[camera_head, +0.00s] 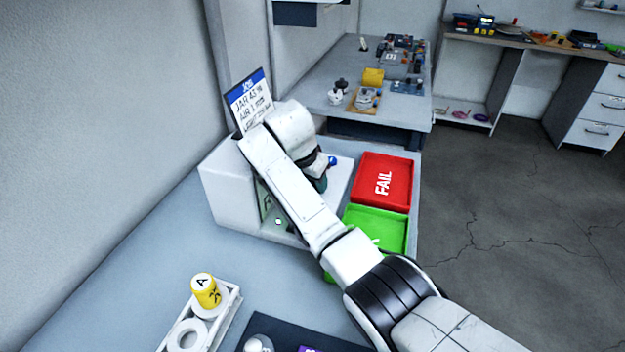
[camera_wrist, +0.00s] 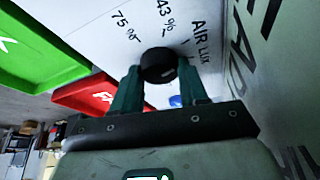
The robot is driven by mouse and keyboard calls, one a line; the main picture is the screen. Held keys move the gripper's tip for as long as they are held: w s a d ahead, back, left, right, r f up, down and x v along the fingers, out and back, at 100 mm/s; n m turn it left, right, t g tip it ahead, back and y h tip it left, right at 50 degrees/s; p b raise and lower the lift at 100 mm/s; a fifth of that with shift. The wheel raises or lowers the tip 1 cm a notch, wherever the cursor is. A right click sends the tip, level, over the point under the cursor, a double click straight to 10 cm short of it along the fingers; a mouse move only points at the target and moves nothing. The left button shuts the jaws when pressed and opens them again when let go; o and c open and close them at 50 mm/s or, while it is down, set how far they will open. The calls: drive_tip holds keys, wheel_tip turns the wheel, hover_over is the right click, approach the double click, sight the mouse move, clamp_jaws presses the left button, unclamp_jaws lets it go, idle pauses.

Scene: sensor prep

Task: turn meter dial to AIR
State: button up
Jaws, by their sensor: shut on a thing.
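The meter is a white box (camera_head: 222,190) on the blue-grey bench in the head view, partly covered by my arm. Its white panel (camera_wrist: 95,35) fills the top of the wrist view, printed with 75 %, 43 %, AIR and LUX around a round black dial (camera_wrist: 158,62). My gripper (camera_wrist: 160,78) is shut on the dial, one green finger on each side of it. The dial's pointer mark is not clear, so I cannot tell which label it faces. In the head view my arm hides the dial and fingertips.
A red FAIL tray (camera_head: 383,160) and a green tray (camera_head: 372,212) lie right of the meter. A job card (camera_head: 248,98) stands behind it. A yellow jar marked A (camera_head: 205,291) stands in a white rack (camera_head: 232,300) at front left. Open bench lies between rack and meter.

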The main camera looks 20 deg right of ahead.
drive_tip(key=o, duration=1)
drive_tip(key=shift+o, duration=0.2)
drive_tip(key=v, duration=1)
drive_tip(key=shift+s+r, duration=0.15)
drive_tip(key=shift+r, duration=0.2)
drive_tip(key=shift+a, duration=0.1)
